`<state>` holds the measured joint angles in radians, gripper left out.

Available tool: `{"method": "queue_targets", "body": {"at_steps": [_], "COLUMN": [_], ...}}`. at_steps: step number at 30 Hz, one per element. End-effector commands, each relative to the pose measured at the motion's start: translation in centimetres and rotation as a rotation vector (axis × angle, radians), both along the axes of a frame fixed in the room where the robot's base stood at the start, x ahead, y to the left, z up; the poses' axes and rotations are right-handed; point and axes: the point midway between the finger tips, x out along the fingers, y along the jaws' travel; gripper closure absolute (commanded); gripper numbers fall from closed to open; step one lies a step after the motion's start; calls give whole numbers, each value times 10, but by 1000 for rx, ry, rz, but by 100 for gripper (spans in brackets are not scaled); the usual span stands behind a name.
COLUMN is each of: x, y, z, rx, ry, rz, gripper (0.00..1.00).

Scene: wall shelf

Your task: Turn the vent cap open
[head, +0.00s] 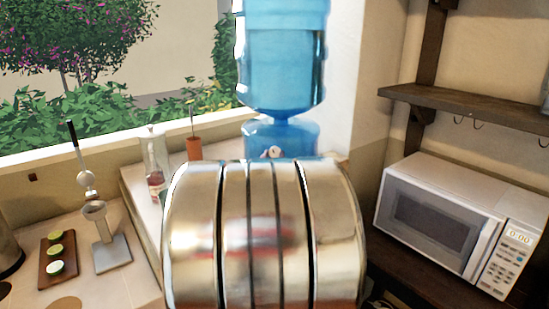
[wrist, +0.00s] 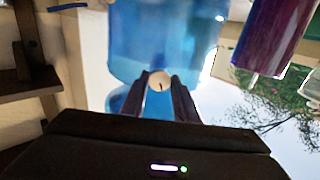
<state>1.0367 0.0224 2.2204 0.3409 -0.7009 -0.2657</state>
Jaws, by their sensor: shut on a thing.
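The vent cap (wrist: 158,81) is a small, pale round knob with a short dark mark on its face. In the wrist view it sits between the two dark fingertips of my gripper (wrist: 160,84), which are shut on it. Behind it is the blue water bottle (wrist: 165,40). In the head view the large translucent blue bottle (head: 283,60) stands upright on a blue base (head: 290,138). A small pale knob (head: 273,152) shows low on the base's front; I cannot tell whether it is the same cap. My gripper's fingers do not show in the head view.
A white microwave (head: 440,225) stands at right under a dark wooden shelf (head: 460,108) with hooks. At left are a glass bottle (head: 155,165), a small plant pot (head: 194,148), a citrus press (head: 100,220) and a board with lime halves (head: 57,262). The wrist view appears upside down.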

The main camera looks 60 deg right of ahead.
Motion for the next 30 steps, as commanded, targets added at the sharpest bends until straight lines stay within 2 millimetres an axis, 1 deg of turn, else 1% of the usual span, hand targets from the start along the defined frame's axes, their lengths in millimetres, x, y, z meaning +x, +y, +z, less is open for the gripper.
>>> {"method": "queue_targets", "body": {"at_steps": [1,5,15,25,26,30], "x": [-3,-3,-4,-5,-5,-4], "y": [-1,-1,-1,-2,-2,-1], "z": [0,0,0,0,0,0], "rx": [2,11,62,65,65,65], "ry": [-5,-36,-193,-206,-206,-205], "rz": [-6,-7,-9,-11,-11,-9], "gripper": [95,95,95,95,71,61]}}
